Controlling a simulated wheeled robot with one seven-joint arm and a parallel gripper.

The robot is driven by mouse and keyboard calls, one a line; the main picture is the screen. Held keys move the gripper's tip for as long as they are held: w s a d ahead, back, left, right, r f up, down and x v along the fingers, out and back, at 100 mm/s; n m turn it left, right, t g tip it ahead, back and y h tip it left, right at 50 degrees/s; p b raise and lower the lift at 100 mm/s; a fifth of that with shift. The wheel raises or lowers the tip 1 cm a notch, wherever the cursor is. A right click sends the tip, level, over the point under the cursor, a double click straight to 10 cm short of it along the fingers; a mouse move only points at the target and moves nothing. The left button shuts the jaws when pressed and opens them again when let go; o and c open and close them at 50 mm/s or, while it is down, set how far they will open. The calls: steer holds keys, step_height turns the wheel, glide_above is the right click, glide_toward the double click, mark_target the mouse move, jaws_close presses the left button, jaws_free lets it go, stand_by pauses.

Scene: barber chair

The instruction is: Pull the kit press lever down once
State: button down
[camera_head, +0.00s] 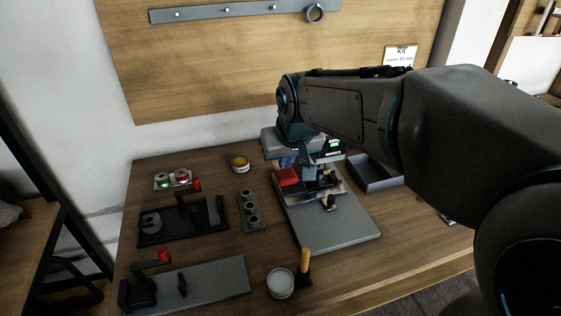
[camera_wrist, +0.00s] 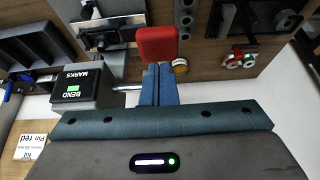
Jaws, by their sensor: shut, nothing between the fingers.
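The kit press stands on a grey base plate (camera_head: 345,229) in the middle of the bench, partly hidden behind my arm. Its red lever grip (camera_head: 287,176) sticks out at the press's left side. In the wrist view the red grip (camera_wrist: 157,43) is just beyond my fingertips. A metal rod (camera_wrist: 127,90) runs from the dark press head (camera_wrist: 88,88), labelled "BEND MARKS", toward my fingers. My gripper (camera_wrist: 158,68) is shut and empty. In the head view my gripper (camera_head: 287,163) is just above the red grip; I cannot tell whether they touch.
Two other fixtures with red knobs (camera_head: 196,184) (camera_head: 163,254) stand on the left. A grey holed block (camera_head: 250,211), a yellow tin (camera_head: 240,163), a white tin (camera_head: 280,283) and a yellow-handled tool (camera_head: 305,261) are nearby. A grey tray (camera_head: 372,177) lies right of the press.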

mark_target(289, 179)
steer(key=shift+s+d+f+b, duration=0.1)
steer(key=shift+s+f+b, duration=0.15)
steer(key=shift+f+b, duration=1.05)
steer(key=shift+s+d+f+b, duration=0.1)
steer(key=shift+s+f+b, duration=0.1)
steer(key=shift+f+b, duration=1.1)
steer(key=shift+s+f+p, duration=0.15)
steer(key=shift+f+p, duration=0.15)
steer(key=shift+f, duration=0.15)
steer(key=r+p, duration=0.2)
steer(key=r, duration=0.1)
steer(key=w+r+p, duration=0.1)
steer(key=r+p, duration=0.1)
steer(key=shift+a+r, duration=0.15)
steer(key=shift+r, duration=0.1)
steer(key=r+p, duration=0.1)
steer(key=r, duration=0.1)
steer(key=w+r+p, duration=0.1)
steer(key=r+p, duration=0.1)
steer(key=w+r+p, duration=0.1)
steer(key=r, duration=0.1)
steer(key=shift+a+p, duration=0.3)
steer(key=shift+p, duration=0.05)
steer(key=shift+f, duration=0.1)
